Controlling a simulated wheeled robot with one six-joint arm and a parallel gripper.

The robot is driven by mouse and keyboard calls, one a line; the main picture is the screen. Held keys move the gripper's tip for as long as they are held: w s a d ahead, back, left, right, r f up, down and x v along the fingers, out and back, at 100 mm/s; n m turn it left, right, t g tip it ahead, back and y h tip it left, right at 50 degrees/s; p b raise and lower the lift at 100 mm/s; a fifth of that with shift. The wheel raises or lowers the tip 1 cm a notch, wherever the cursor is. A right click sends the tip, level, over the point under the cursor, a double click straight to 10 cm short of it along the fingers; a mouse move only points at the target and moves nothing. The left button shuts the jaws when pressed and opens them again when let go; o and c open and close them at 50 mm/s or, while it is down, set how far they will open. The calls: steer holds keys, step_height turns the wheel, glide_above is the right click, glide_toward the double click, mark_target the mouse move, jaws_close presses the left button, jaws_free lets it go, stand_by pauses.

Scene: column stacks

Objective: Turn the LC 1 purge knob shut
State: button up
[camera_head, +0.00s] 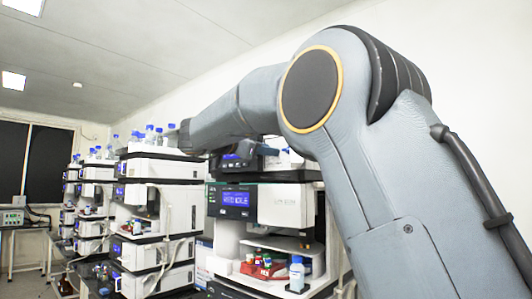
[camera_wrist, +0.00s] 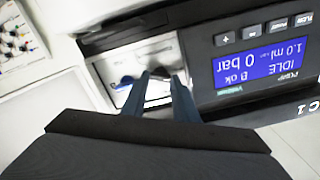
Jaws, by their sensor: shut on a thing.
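In the wrist view, which is upside down, my gripper (camera_wrist: 163,76) has its two dark fingers on the pale front panel of the pump module. They are closed around a small dark knob (camera_wrist: 160,72), largely hidden between the fingertips. The knob's exact angle cannot be told. The pump's blue display (camera_wrist: 262,64) beside it reads idle, 0 bar and 1.0 ml. A "C 1" label (camera_wrist: 296,108) shows on the dark front edge. In the head view my arm covers much of the nearest stack, and the fingertips cannot be made out.
A small blue part (camera_wrist: 125,82) sits on the panel just left of the fingers. Buttons (camera_wrist: 250,32) line the dark panel. More instrument stacks (camera_head: 160,195) stand left.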

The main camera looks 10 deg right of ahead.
steer(key=m+b, duration=0.1)
steer(key=m, duration=0.1)
steer(key=m+b, duration=0.1)
steer(key=m, duration=0.1)
steer(key=m+b, duration=0.1)
steer(key=m, duration=0.1)
steer(key=shift+f+m, duration=0.25)
steer(key=shift+m, duration=0.05)
steer(key=m+b, duration=0.5)
steer(key=m, duration=0.1)
steer(key=shift+s+d, duration=0.1)
steer(key=shift+m, duration=0.4)
steer(key=o, duration=0.8)
steer(key=b+v, duration=0.1)
steer(key=v, duration=0.6)
steer(key=shift+s+a+b, duration=0.25)
steer(key=shift+a+b, duration=0.05)
steer(key=shift+b, duration=0.1)
